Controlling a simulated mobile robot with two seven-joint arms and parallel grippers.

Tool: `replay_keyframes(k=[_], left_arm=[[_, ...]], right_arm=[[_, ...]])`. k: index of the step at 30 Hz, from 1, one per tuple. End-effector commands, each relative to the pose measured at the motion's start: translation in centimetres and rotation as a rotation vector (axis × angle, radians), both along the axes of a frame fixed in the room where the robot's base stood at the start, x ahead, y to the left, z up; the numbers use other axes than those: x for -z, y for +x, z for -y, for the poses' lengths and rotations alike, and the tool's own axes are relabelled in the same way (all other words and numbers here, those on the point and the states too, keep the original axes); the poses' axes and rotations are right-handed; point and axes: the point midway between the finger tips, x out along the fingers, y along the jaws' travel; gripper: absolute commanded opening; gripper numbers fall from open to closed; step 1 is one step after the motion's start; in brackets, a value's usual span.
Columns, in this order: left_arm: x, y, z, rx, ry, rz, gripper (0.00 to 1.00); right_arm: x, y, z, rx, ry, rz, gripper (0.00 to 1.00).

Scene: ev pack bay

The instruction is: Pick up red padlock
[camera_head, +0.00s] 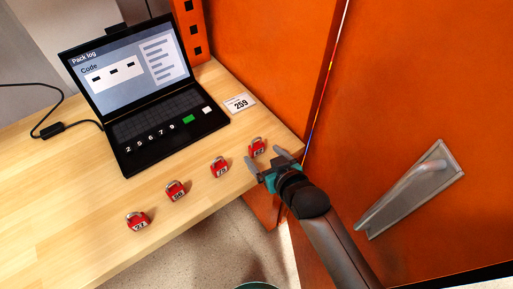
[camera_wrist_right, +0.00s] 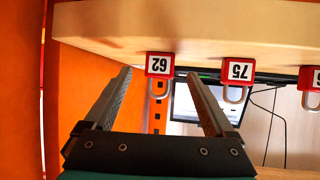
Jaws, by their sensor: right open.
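Several red padlocks with grey shackles and white number labels lie in a slanting row near the table's front edge. In the head view these are a far-left padlock (camera_head: 137,220), a second (camera_head: 175,190), a third (camera_head: 220,166) and the rightmost (camera_head: 257,146). The right wrist view shows them upside down: padlock 62 (camera_wrist_right: 159,65), padlock 75 (camera_wrist_right: 238,72) and one cut by the right edge (camera_wrist_right: 309,80). My right gripper (camera_head: 267,161) is open and empty, just short of the rightmost padlock. Padlock 62 appears between its fingertips. My left gripper is not in view.
A wooden table (camera_head: 60,170) holds an open laptop (camera_head: 140,85) showing a code screen. A white card reading 259 (camera_head: 239,103) lies right of it. An orange door panel (camera_head: 270,60) and a door with a grey handle (camera_head: 412,185) stand close on the right.

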Motion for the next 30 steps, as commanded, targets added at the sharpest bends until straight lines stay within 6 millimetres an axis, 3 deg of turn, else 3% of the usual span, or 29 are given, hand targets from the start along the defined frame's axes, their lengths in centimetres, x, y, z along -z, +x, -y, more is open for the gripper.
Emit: replay_keyframes(k=[12,22,30], left_arm=[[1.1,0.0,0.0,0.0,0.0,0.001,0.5],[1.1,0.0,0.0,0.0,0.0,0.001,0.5],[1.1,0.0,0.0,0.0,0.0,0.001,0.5]], right_arm=[[1.7,4.0,-1.9,0.0,0.0,0.001,0.89],[1.8,4.3,-2.1,0.0,0.0,0.0,0.89],[1.8,4.3,-2.1,0.0,0.0,0.0,0.6]])
